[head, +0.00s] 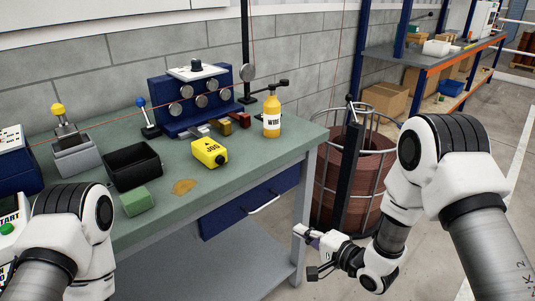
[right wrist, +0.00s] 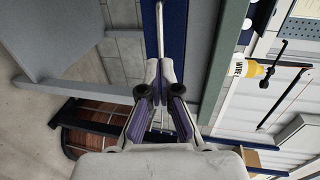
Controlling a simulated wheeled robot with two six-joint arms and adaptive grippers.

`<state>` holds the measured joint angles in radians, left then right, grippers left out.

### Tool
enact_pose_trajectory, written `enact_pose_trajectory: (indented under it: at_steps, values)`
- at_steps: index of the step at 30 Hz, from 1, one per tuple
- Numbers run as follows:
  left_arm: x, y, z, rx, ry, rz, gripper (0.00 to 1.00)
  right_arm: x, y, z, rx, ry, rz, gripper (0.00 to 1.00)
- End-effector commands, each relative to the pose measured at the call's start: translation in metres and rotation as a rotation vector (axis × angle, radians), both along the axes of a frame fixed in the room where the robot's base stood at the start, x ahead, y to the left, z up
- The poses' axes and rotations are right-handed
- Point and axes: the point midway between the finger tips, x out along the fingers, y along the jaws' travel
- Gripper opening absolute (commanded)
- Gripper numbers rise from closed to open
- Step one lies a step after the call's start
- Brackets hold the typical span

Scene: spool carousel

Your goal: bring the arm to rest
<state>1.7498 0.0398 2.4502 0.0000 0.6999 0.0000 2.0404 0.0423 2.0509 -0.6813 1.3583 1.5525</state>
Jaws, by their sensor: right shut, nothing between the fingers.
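My right gripper (head: 305,252) hangs low in the head view, in front of the bench's right front leg and below the tabletop. In the right wrist view the fingers of the right gripper (right wrist: 159,72) are together with nothing between them. The pale drawer handle (right wrist: 159,28) shows beyond the fingertips; I cannot tell the gap to it. My left arm comes in at the lower left of the head view, but its gripper is not in view.
A wire cage with a brown drum (head: 328,170) stands right of the bench. Floor is free at front right.

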Motion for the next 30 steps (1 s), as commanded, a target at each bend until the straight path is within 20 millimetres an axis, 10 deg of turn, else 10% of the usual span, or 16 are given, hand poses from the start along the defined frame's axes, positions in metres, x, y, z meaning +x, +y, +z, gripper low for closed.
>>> enact_pose_trajectory:
  at_steps: [5, 10, 16, 21, 30]
  values:
    - [0.000, 0.000, 0.050, 0.000, -0.001, 0.000, 0.39, -0.050, -0.007, -0.029, -0.017, 0.201, -0.046, 0.00]
    - [0.000, 0.000, 0.081, 0.000, -0.001, 0.000, 0.39, -0.169, -0.055, -0.104, -0.471, 0.499, -0.058, 0.00]
    - [0.000, 0.000, 0.084, 0.000, 0.000, 0.000, 0.39, -0.311, -0.107, -0.134, -1.057, 0.721, 0.388, 0.00]
    - [0.000, 0.000, 0.083, 0.000, 0.000, 0.000, 0.39, -0.341, -0.116, -0.133, -1.218, 0.678, 0.700, 0.00]
    - [0.000, 0.000, 0.083, 0.000, 0.000, 0.000, 0.39, -0.341, -0.116, -0.133, -1.235, 0.653, 0.741, 0.00]
